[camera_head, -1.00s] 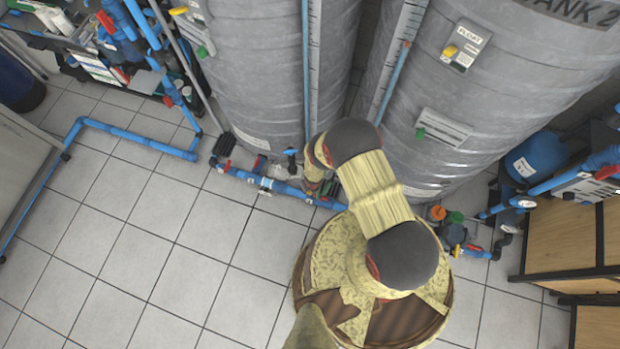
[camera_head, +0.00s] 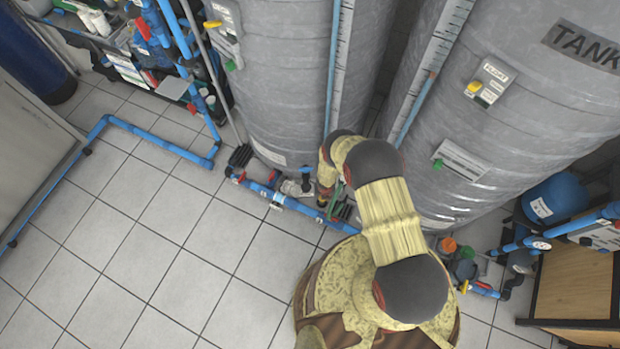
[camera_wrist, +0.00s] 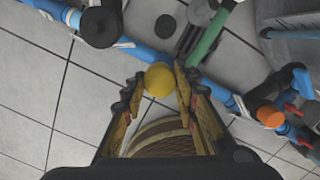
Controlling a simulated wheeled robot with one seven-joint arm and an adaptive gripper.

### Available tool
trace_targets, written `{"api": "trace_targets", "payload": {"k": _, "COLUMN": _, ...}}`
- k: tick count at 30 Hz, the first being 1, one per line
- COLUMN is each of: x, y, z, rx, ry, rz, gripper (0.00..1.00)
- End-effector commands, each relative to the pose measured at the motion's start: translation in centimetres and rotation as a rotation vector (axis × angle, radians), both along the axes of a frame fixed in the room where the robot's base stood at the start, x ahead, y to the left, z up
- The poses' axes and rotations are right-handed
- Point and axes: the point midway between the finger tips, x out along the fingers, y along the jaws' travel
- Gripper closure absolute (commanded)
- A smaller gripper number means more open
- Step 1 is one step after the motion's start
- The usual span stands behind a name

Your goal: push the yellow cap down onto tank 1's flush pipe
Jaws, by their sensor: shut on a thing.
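In the wrist view the yellow cap (camera_wrist: 158,80) sits between the fingertips of my gripper (camera_wrist: 160,84), which is shut on it. The cap overlaps the blue pipe run (camera_wrist: 220,95) behind it in this view. Tank 1's flush pipe cannot be made out; the cap and fingers may cover it, so I cannot tell whether the cap touches it. In the head view my gripper (camera_head: 325,182) points down by the foot of the left grey tank (camera_head: 285,90), close to the blue floor pipe. The cap is not clear there.
An orange cap (camera_head: 447,244) and a green cap (camera_head: 464,253) stand at the foot of the right tank (camera_head: 520,110). The tiled floor (camera_head: 180,250) at left is clear.

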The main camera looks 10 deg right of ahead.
Motion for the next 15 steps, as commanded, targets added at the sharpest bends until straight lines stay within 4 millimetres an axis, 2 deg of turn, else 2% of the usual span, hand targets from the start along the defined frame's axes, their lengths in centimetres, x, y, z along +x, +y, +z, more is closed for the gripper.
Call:
{"api": "trace_targets", "payload": {"k": 1, "x": 1.6, "y": -0.5, "z": 1.3, "rx": 0.0, "ry": -0.003, "rz": -0.064, "gripper": 0.85}}
{"api": "trace_targets", "payload": {"k": 4, "x": 3.7, "y": -1.4, "z": 3.5, "rx": 0.0, "ry": -0.002, "rz": -0.193, "gripper": 0.85}}
{"api": "trace_targets", "payload": {"k": 9, "x": 5.9, "y": -2.5, "z": 6.2, "rx": 0.001, "ry": 0.0, "rz": -0.354, "gripper": 0.85}}
{"api": "trace_targets", "payload": {"k": 15, "x": 7.7, "y": -3.3, "z": 8.7, "rx": 0.001, "ry": 0.0, "rz": -0.486, "gripper": 0.85}}
